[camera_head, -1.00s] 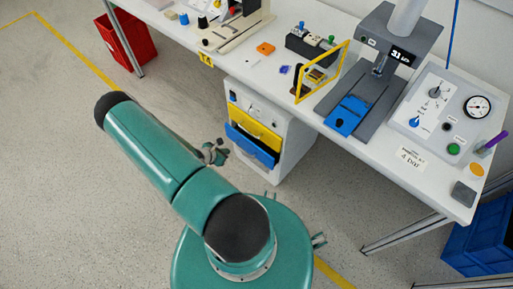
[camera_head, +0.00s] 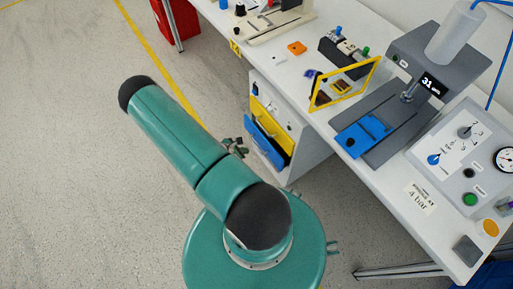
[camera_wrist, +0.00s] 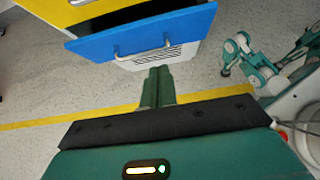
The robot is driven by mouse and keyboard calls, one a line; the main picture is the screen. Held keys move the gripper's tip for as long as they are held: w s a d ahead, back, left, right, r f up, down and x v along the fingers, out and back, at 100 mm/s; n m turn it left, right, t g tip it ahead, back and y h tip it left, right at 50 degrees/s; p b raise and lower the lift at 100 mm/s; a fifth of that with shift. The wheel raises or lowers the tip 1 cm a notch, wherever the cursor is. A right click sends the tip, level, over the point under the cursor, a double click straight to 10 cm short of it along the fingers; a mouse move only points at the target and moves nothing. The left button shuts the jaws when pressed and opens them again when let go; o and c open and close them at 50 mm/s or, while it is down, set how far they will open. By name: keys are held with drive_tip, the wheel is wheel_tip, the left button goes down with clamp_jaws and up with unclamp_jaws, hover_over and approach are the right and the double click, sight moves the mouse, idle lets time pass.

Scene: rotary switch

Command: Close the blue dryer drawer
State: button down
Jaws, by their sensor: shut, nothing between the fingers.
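The blue dryer drawer (camera_head: 264,146) is the lower drawer of the white cabinet under the table, and it stands partly pulled out. In the wrist view the blue drawer front (camera_wrist: 180,30) has a pale bar handle, and a dark gap shows above and behind it. A yellow drawer (camera_head: 265,117) sits just above the blue one. My gripper (camera_wrist: 158,72) is shut and empty, with its fingertips just below the blue front and its handle in the picture. I cannot tell whether they touch. In the head view the gripper (camera_head: 236,148) is small beside the drawer, partly behind my arm.
The white table (camera_head: 400,235) above carries a grey press, a yellow frame (camera_head: 345,85) and a gauge panel. The white cabinet (camera_head: 310,150) stands under it. A red bin (camera_head: 180,20) is at the back left. The floor to the left is clear.

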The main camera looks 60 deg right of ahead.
approach(267, 146)
wheel_tip(267, 146, down, 4)
drive_tip(key=shift+s+d+r, duration=0.1)
drive_tip(key=shift+s+d, duration=0.25)
drive_tip(key=shift+d, duration=0.25)
drive_tip(key=shift+s+d+r, duration=0.1)
drive_tip(key=shift+s+d, duration=0.25)
drive_tip(key=shift+d, duration=0.25)
drive_tip(key=shift+s+d, duration=0.3)
drive_tip(key=shift+d, duration=0.25)
